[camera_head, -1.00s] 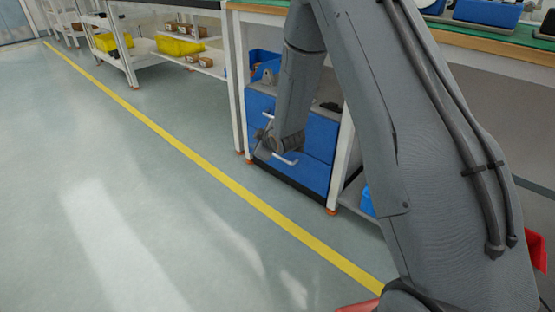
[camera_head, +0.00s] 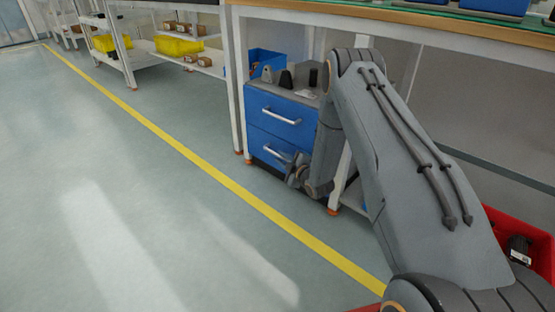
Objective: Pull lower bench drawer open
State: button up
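A blue drawer unit stands under the workbench. Its upper drawer (camera_head: 262,106) has a silver bar handle (camera_head: 281,116) and looks flush. The lower drawer (camera_head: 262,142) is below it, also looks flush, and has a silver handle (camera_head: 277,153). My gripper (camera_head: 294,172) is low in front of the right part of the lower drawer, near the right end of its handle. My gripper and wrist cover that drawer's lower right part. I cannot tell whether the fingers touch the handle, or whether they are open or shut.
The bench legs (camera_head: 238,95) flank the drawer unit. Small dark items and a blue bin (camera_head: 265,60) sit on top of it. A red crate (camera_head: 515,240) is at the right. The floor left of the yellow line (camera_head: 190,152) is clear.

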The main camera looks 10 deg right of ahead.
aim_at(278, 155)
jog(key=shift+b+x, duration=0.65)
jog(key=shift+x, duration=1)
grip_shut()
jog(key=shift+s+a, duration=0.1)
jog(key=shift+s, duration=0.05)
